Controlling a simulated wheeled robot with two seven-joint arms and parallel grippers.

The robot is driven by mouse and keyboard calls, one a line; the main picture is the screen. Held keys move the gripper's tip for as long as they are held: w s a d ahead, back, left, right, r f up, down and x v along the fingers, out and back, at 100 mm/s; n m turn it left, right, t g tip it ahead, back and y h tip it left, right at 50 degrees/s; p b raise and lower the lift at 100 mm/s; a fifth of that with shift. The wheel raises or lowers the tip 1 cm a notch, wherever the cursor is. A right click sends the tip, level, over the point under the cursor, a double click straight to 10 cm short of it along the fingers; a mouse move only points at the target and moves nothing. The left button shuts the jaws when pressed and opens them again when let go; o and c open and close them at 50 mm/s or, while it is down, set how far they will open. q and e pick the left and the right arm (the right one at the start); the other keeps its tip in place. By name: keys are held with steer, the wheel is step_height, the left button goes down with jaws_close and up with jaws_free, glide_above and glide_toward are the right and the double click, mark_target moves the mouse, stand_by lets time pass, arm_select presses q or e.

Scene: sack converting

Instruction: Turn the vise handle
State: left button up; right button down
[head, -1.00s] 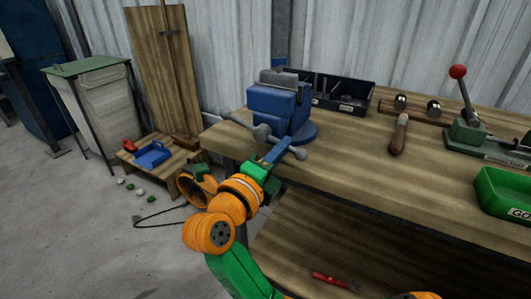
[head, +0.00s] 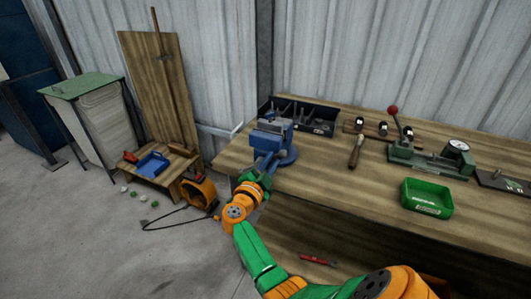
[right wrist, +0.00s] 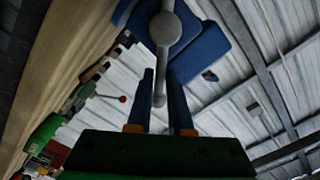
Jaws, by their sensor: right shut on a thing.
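The blue vise (head: 268,138) stands on the left end of the workbench, on a round blue base. My right gripper (head: 264,166) is at its front, below the jaws. In the right wrist view, the grey vise handle (right wrist: 162,62) runs down from a round hub and ends in a small knob. My right gripper also shows there (right wrist: 161,108), its two blue fingers closed on either side of the handle's lower end. The head view hides most of the handle behind my gripper and the vise. My left gripper is not in view.
The wooden workbench (head: 330,176) holds a black divided bin (head: 315,118), a wooden-handled tool (head: 356,151), a green lever press (head: 415,154) and a green tray (head: 427,198). A low wooden stand with a blue tray (head: 153,164) is at left. Red pliers (head: 318,261) lie below.

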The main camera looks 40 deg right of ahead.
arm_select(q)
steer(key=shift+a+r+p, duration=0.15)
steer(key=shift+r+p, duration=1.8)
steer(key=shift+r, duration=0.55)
arm_select(e)
steer(key=shift+w+a+r+n, duration=0.15)
steer(key=shift+w+r+n, duration=0.15)
steer(key=shift+n, duration=0.6)
steer(key=shift+w+a+r+n, duration=0.1)
steer(key=shift+w+r+n, duration=0.2)
steer(key=shift+n, duration=0.6)
steer(key=shift+w+a+r+n, duration=0.15)
steer(key=shift+w+r+n, duration=0.15)
steer(key=shift+n, duration=0.6)
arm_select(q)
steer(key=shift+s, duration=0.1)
arm_select(e)
steer(key=shift+w, duration=0.15)
steer(key=c, duration=0.8)
jaws_free()
steer(key=shift+f, duration=0.1)
arm_select(q)
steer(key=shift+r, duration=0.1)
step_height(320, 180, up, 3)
steer(key=p, duration=0.3)
arm_select(e)
steer(key=v, duration=0.7)
